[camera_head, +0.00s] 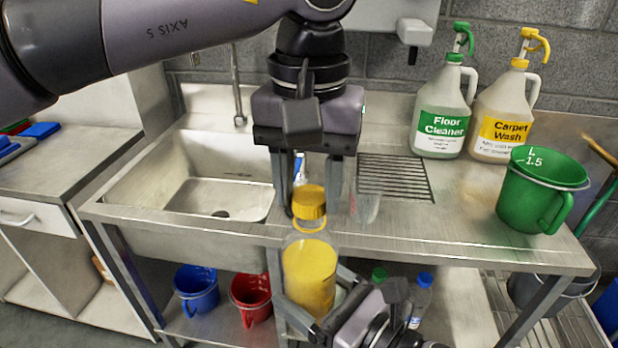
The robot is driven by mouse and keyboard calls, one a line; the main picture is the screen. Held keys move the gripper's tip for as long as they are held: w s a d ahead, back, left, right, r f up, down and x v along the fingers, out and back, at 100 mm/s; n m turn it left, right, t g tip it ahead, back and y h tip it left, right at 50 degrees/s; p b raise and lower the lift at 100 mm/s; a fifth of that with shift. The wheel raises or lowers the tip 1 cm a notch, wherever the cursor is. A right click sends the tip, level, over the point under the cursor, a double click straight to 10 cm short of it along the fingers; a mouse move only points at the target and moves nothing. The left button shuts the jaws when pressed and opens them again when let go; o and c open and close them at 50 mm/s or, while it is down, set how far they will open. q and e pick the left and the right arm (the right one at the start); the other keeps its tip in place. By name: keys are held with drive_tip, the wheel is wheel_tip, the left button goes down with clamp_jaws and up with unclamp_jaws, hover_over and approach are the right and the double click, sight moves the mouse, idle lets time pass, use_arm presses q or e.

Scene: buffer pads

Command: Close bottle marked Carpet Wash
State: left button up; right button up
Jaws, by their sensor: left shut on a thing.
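A clear bottle of yellow liquid (309,275) is upright in front of the counter's front edge; no label is readable on it. My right gripper (312,300) comes from the lower right with its fingers around the bottle's lower body. A yellow cap (309,200) is over the bottle's neck; I cannot tell whether it is seated. My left gripper (316,205) points down from above, shut on the cap. The large jug marked Carpet Wash (505,115), with a yellow pump, stands at the back right of the counter.
The Floor Cleaner jug (442,110) stands beside the Carpet Wash jug. A green measuring jug (540,190) is at the counter's right. The sink (190,180) is left. Blue (196,290) and red (251,298) buckets and small capped bottles (421,300) are below.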

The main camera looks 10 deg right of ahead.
use_arm(q)
drive_tip(key=shift+f, duration=0.55)
drive_tip(key=m, duration=0.4)
drive_tip(key=shift+m, duration=0.4)
drive_tip(key=m, duration=0.5)
drive_tip(key=shift+w+a, duration=0.15)
drive_tip(key=o, duration=1)
drive_tip(key=shift+r, duration=2.25)
drive_tip(key=shift+c, duration=0.4)
